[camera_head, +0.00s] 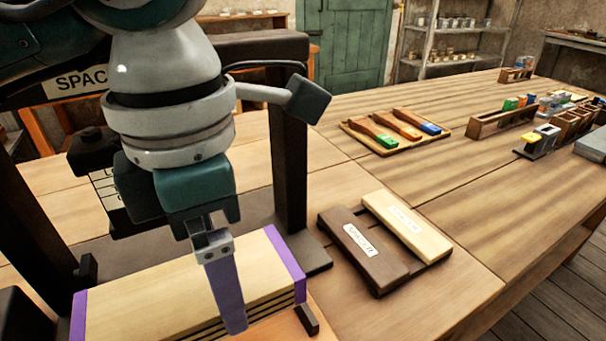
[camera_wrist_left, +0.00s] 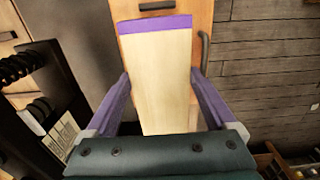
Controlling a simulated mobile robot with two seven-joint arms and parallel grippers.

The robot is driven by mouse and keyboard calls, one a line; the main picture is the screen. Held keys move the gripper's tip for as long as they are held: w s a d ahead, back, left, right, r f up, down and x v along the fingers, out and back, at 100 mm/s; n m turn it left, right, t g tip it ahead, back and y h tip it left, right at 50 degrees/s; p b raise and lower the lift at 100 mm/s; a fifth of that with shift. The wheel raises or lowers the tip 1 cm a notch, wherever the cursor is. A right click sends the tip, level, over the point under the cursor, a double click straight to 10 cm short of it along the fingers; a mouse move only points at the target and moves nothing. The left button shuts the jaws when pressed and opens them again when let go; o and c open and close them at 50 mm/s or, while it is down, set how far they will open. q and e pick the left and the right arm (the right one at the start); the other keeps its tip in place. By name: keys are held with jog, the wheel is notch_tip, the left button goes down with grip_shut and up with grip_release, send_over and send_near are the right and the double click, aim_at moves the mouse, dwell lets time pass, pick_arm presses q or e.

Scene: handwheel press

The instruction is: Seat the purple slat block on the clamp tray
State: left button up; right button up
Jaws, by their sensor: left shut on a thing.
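The purple slat block (camera_head: 180,300) is a pale wooden block with purple ends and dark side grooves, at the lower left of the head view. My left gripper (camera_head: 224,290) points down with its purple fingers shut across the block; one finger shows on the near side. In the left wrist view, the block (camera_wrist_left: 153,70) lies between both fingers. An orange wooden board (camera_wrist_left: 205,20), seemingly the clamp tray, lies beyond and under it, with a dark bar (camera_wrist_left: 157,6) past the block's purple end. I cannot tell whether the block touches the board. My right gripper is not in view.
Dark press posts (camera_head: 290,150) stand close behind and left of the block. A dark and pale labelled slat piece (camera_head: 375,250) lies to the right. A tray of coloured-end pieces (camera_head: 440,137) and racks (camera_head: 500,122) stand farther back. The table's right middle is clear.

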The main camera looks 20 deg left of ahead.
pick_arm(q)
jog(key=shift+s+f+b, duration=0.1)
jog(key=shift+f+b, duration=2.3)
jog(key=shift+f, duration=0.9)
jog(key=shift+d+b, duration=0.1)
jog(key=shift+b, duration=0.2)
jog(key=shift+f+b, duration=1)
jog(key=shift+f, duration=0.05)
jog(key=o, duration=1.4)
jog(key=shift+r, duration=0.1)
notch_tip(320, 180, up, 9)
jog(key=shift+r+p, duration=0.15)
jog(key=shift+p, duration=0.25)
jog(key=shift+r, duration=0.25)
jog(key=shift+d, duration=0.1)
